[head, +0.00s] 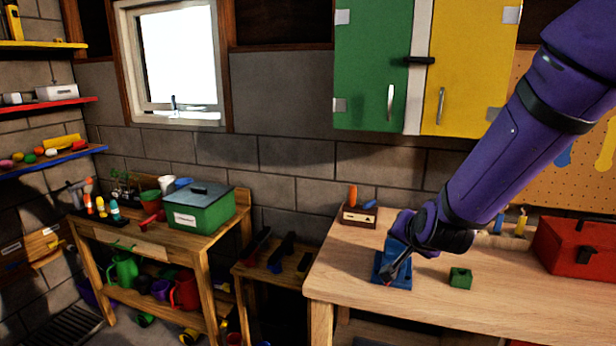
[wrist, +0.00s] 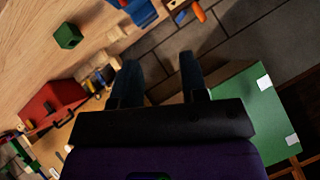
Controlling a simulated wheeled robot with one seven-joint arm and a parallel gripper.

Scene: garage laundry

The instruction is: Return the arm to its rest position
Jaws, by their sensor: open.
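My purple arm (head: 520,140) reaches in from the upper right of the head view, down over the wooden workbench (head: 340,285). My gripper (head: 396,268) is at its lower end, in front of or above a blue vise-like tool (head: 380,278) on the bench; the head view does not settle the gap. In the wrist view the two dark fingers of my gripper (wrist: 158,72) stand apart with nothing between them. The blue tool (wrist: 140,10) shows beyond them at the top edge, apart from the fingertips.
A small green block (head: 460,278) and a red toolbox (head: 580,248) stand to the right on the bench. A small wooden holder (head: 358,216) stands at its back left. Green and yellow wall cabinets (head: 372,70) hang above. A side table (head: 150,238) with a green box stands left.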

